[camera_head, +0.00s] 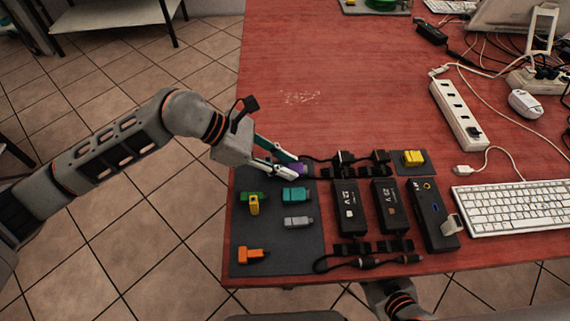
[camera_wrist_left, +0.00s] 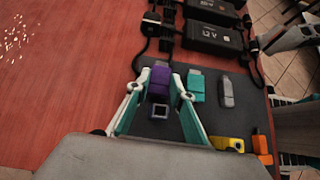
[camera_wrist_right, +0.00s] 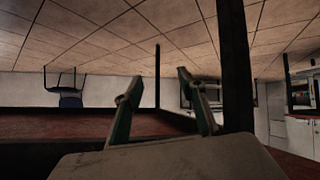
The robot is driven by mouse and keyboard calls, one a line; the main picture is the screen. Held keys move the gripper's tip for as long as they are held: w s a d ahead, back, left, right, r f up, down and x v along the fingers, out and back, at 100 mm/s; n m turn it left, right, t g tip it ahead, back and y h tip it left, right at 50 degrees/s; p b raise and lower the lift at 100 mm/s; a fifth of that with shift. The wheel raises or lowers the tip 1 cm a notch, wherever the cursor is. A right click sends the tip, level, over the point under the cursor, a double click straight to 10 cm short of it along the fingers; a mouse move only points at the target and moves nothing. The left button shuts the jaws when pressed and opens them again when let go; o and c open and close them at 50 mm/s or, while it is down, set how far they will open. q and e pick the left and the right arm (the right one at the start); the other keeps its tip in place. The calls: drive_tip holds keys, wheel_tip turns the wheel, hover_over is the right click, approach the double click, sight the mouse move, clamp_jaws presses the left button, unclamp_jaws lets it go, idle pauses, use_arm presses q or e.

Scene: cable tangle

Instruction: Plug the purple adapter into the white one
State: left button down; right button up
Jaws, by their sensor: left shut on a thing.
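The purple adapter (camera_head: 296,171) is between the fingers of my left gripper (camera_head: 290,165), at the back edge of the dark grey mat (camera_head: 268,262). In the left wrist view my left gripper (camera_wrist_left: 159,90) is shut on the purple adapter (camera_wrist_left: 159,80), with a finger on each side. My right gripper (camera_wrist_right: 160,105) is open and empty, away from the mat.
Teal (camera_head: 296,194), yellow (camera_head: 254,204), green (camera_head: 247,196) and orange (camera_head: 252,255) adapters lie on the mat. Black power boxes (camera_head: 347,205) with cables stand to its right. A keyboard (camera_head: 515,207) and power strip (camera_head: 459,115) lie further right. The table's back left is clear.

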use_arm(q)
wheel_tip(320, 180, up, 2)
drive_tip(key=shift+r+p, duration=0.2)
drive_tip(key=shift+p, duration=0.3)
drive_tip(key=shift+w+r+p, duration=0.1)
drive_tip(key=shift+r+p, duration=0.8)
drive_tip(key=shift+r, duration=1.05)
use_arm(e)
drive_tip(key=shift+w+d+r, duration=0.1)
drive_tip(key=shift+w+r, duration=0.05)
drive_tip(key=shift+r, duration=0.35)
drive_tip(key=shift+w+r, duration=0.15)
drive_tip(key=shift+r, duration=0.3)
use_arm(q)
drive_tip(key=shift+f, duration=0.1)
